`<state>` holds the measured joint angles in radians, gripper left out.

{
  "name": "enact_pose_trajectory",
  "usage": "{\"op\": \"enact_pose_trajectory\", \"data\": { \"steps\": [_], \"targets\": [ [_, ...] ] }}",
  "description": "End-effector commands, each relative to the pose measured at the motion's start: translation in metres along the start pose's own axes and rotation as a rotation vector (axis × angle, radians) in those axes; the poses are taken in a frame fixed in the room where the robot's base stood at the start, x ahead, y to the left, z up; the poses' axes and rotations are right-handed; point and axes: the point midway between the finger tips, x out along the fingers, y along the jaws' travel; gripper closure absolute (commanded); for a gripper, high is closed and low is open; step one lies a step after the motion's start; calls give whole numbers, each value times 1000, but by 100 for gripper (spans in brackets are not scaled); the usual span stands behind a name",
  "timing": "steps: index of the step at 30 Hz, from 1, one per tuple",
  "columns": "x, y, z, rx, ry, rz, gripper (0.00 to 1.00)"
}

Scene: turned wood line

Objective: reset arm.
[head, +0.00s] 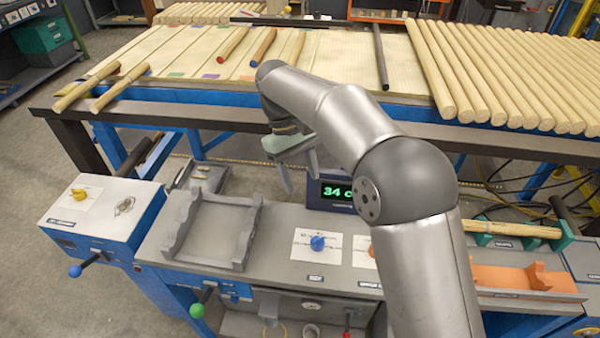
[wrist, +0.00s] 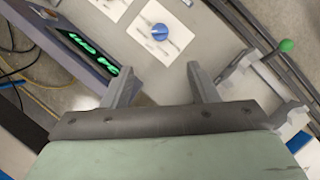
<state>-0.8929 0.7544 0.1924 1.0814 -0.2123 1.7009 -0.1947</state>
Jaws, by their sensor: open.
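My gripper (head: 298,172) hangs above the back edge of the grey workbench in the head view, between the grey cradle and the lit display. Its fingers point down and are apart, with nothing between them. In the wrist view my gripper (wrist: 164,82) is also open and empty, with the bench top below it. My arm comes in from the lower right of the head view and bends over the bench.
A grey cradle (head: 178,240) stands on the bench at left. A green-lit display (head: 335,193) and a blue knob (head: 318,243) sit near my gripper; the knob also shows in the wrist view (wrist: 159,32). Wooden rods (head: 500,80) lie on the table behind. An orange fixture (head: 510,278) is at right.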

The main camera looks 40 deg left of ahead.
Motion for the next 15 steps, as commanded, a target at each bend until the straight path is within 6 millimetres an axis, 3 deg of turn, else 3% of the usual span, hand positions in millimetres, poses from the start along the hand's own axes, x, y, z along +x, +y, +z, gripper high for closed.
{"op": "enact_pose_trajectory", "data": {
  "steps": [12, 15],
  "targets": [
    [0, 0, 0, 0, 0, 0, 46],
    [-1, 16, 18, 42, 15, -8, 46]
  ]
}}
